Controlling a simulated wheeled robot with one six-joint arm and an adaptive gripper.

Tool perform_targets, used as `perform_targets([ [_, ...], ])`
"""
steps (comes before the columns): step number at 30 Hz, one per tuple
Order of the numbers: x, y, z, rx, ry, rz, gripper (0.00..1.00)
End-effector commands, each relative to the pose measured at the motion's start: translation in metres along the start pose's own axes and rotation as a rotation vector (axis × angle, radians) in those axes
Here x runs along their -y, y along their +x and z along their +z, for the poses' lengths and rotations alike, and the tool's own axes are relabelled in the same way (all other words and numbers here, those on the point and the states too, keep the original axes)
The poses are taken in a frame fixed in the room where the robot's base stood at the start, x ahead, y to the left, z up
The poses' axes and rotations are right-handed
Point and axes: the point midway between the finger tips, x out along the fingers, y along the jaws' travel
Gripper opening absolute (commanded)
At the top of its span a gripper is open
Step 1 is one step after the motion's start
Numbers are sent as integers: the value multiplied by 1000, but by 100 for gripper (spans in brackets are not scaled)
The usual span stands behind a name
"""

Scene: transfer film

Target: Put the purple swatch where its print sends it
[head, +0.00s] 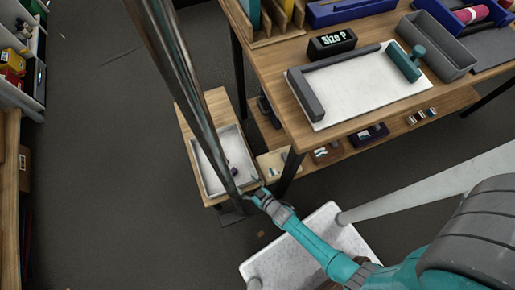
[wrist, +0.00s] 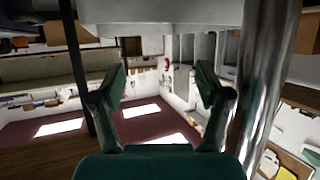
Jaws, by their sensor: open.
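A small dark purple piece (head: 234,171), which may be the purple swatch, lies in a pale shallow tray (head: 199,172) in the head view. The piece is too small for any print to be read. The tray sits on a low wooden stand (head: 217,101). My gripper (head: 257,194) is by the tray's near right corner, a little apart from the purple piece. In the wrist view my gripper (wrist: 162,78) has its two fingers spread wide with nothing between them. The swatch cannot be made out in the wrist view.
A shiny metal pole (head: 185,85) crosses in front of the tray. The wooden workbench (head: 278,62) at right carries a "Size ?" sign (head: 332,42), a white board (head: 350,85), a teal tool (head: 405,62) and a grey bin (head: 437,45). Small items lie on its lower shelf (head: 395,128). Open floor lies left.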

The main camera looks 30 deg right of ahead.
Motion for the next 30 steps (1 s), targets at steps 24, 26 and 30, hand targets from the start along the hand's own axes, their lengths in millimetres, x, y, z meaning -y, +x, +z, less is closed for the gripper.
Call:
perform_targets([
  [24,-6,-165,-60,-43,20,77,76],
  [26,-7,-189,-75,-50,24,88,76],
  [30,-7,-243,-118,-65,31,111,76],
])
